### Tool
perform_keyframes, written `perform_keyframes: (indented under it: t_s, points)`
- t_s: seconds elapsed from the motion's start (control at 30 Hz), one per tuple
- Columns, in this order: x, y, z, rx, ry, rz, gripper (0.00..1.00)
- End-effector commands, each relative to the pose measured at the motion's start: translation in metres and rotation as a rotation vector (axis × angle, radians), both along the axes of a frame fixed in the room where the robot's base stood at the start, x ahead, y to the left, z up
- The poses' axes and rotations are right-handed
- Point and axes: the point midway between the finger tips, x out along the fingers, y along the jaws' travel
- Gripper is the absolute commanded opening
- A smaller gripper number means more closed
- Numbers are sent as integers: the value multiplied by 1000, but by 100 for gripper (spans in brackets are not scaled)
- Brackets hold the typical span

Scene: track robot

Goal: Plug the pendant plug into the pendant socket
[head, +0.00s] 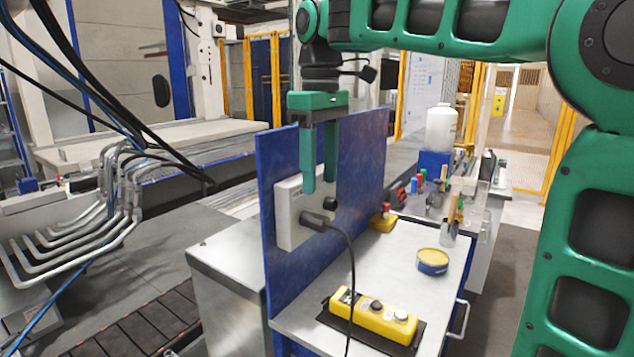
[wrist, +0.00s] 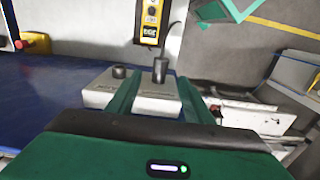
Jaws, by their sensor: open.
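A black pendant plug (head: 314,221) with a cable sticks out from the front of a light grey box (head: 289,213) on an upright blue panel. A round black fitting (head: 330,203) sits beside it; I cannot tell which is the pendant socket. My gripper (head: 319,187) points down, open and empty, in front of the box and above the plug. In the wrist view the plug (wrist: 160,70) shows between the open fingers, with the round fitting (wrist: 120,72) to its left. How deep the plug sits is unclear.
The cable runs down to a yellow pendant (head: 374,316) on a black mat on the metal bench (head: 310,322). The blue panel (head: 358,160) rises close behind my gripper.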

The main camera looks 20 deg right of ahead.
Motion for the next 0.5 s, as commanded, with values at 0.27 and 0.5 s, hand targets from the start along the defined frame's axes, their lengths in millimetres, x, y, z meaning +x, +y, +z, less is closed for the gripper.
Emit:
perform_keyframes:
  t_s: [0.27, 0.5]
  points:
    - [0, 0, 6, 1, 0, 0, 47]
    - [0, 0, 6, 1, 0, 0, 47]
